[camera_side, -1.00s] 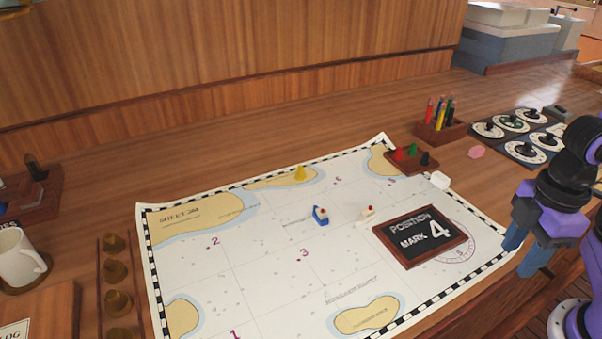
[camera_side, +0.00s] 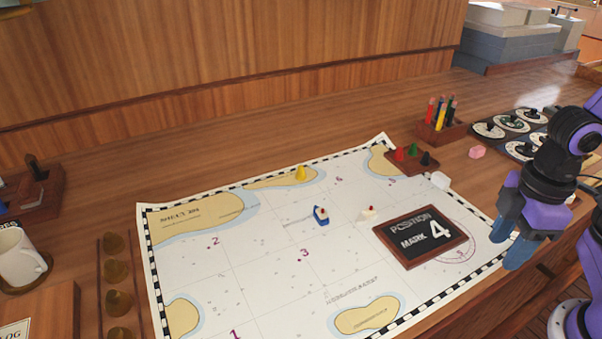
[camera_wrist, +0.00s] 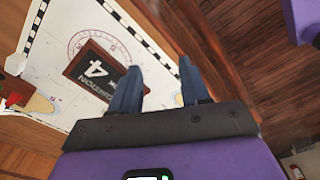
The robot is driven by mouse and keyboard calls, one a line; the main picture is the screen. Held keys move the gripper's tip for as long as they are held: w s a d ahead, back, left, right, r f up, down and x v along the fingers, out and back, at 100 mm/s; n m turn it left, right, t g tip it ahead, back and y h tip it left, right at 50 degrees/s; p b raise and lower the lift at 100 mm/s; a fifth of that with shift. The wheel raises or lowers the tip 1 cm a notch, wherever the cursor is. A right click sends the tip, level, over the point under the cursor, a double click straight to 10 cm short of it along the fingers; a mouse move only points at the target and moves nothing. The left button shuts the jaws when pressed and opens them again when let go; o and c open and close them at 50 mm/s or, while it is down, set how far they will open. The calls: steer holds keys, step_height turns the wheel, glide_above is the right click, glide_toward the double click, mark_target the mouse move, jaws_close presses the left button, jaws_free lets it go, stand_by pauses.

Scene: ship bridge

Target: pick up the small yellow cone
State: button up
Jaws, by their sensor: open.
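The small yellow cone (camera_side: 301,173) stands upright near the far edge of the chart (camera_side: 260,270), on a tan land patch. My gripper (camera_side: 514,244) is at the right edge of the chart, far to the right of the cone and apart from it. Its blue fingers are open and empty. In the wrist view my gripper (camera_wrist: 158,88) shows its two fingers spread, with the chart's right border and the position board beyond them. The yellow cone cannot be made out in the wrist view.
The position board (camera_side: 421,237) lies on the chart between my gripper and the cone. A blue-and-white boat (camera_side: 321,215) and a white boat (camera_side: 367,214) stand nearby. A tray of small cones (camera_side: 411,159) and a pencil box (camera_side: 441,128) sit at the back right.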

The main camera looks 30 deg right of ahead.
steer(key=w+a+r+m+t+h, duration=0.15)
steer(key=w+a+m, duration=0.4)
steer(key=w, duration=0.55)
steer(key=w+a+r+m, duration=0.35)
steer(key=w+a, duration=0.25)
steer(key=w, duration=0.5)
steer(key=w+a+r+m+t+h, duration=0.1)
steer(key=w+a+r+m, duration=0.1)
steer(key=w+a+m, duration=0.65)
steer(key=m, duration=0.3)
glide_above(301, 166)
steer(key=s+a, duration=0.1)
steer(key=s, duration=0.1)
step_height(301, 166, down, 10)
steer(key=shift+t+h, duration=0.25)
steer(key=shift+h, duration=0.1)
steer(key=shift+a+x, duration=0.25)
steer(key=shift+x, duration=1.35)
steer(key=shift+a+x, duration=0.2)
steer(key=shift+x, duration=1.35)
steer(key=shift+f, duration=0.1)
jaws_close()
